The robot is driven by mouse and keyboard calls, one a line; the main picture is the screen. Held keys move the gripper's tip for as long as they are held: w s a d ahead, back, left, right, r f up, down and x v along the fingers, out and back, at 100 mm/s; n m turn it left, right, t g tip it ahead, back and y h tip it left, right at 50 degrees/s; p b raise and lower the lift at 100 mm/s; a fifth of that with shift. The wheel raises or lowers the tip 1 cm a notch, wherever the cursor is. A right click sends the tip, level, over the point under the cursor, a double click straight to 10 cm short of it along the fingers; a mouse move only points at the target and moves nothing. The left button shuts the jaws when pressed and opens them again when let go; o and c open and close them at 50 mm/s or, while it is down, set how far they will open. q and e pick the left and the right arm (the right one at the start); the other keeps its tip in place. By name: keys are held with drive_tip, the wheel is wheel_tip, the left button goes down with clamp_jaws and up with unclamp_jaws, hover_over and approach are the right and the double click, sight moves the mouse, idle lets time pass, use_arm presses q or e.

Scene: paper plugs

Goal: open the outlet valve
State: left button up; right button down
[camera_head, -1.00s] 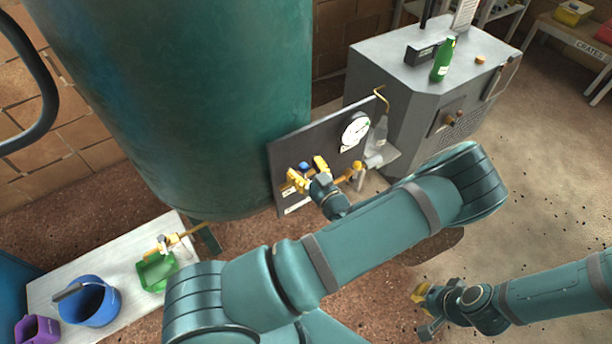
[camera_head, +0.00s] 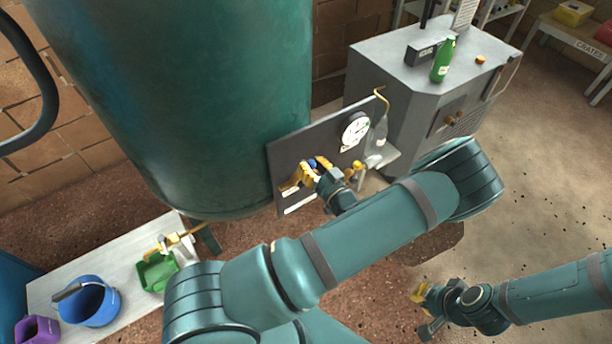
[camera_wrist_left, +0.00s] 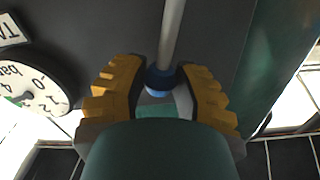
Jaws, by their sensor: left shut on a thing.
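A dark panel (camera_head: 285,155) stands against the green tank (camera_head: 200,100). A blue knob on the end of a grey rod (camera_wrist_left: 171,35) is in front of the panel; the knob (camera_wrist_left: 159,80) is between my left fingers in the left wrist view. My left gripper (camera_head: 306,172) is shut on this blue-tipped lever, its yellow fingers on either side. In the head view the fingers hide most of the lever. I cannot tell how far the valve is turned. My right gripper (camera_head: 424,309) hangs low over the floor at the right, away from the panel; its jaw opening is unclear.
A white gauge (camera_head: 355,132) sits on the panel, with a brass fitting (camera_head: 356,169) below. A grey cabinet (camera_head: 410,105) carries a green bottle (camera_head: 442,62). A low bench at left holds a blue bucket (camera_head: 97,306) and green container (camera_head: 157,272). The right floor is open.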

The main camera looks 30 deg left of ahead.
use_arm(q)
drive_tip(key=shift+w+d+f+m, duration=0.25)
drive_tip(key=shift+w+m, duration=0.25)
drive_tip(key=shift+m, duration=0.3)
drive_tip(key=shift+w+d+f+m, duration=0.2)
drive_tip(key=shift+w+m, duration=0.25)
drive_tip(key=shift+m, duration=0.35)
drive_tip(key=shift+f, duration=0.1)
drive_tip(key=shift+w+d+f+m+b, duration=0.1)
drive_tip(key=shift+w+f+m+b, duration=0.3)
drive_tip(key=shift+m, duration=0.2)
drive_tip(key=shift+w+d+f+m, duration=0.2)
drive_tip(key=shift+w+f+m, duration=0.15)
drive_tip(key=shift+m, duration=0.55)
drive_tip(key=shift+w, duration=0.1)
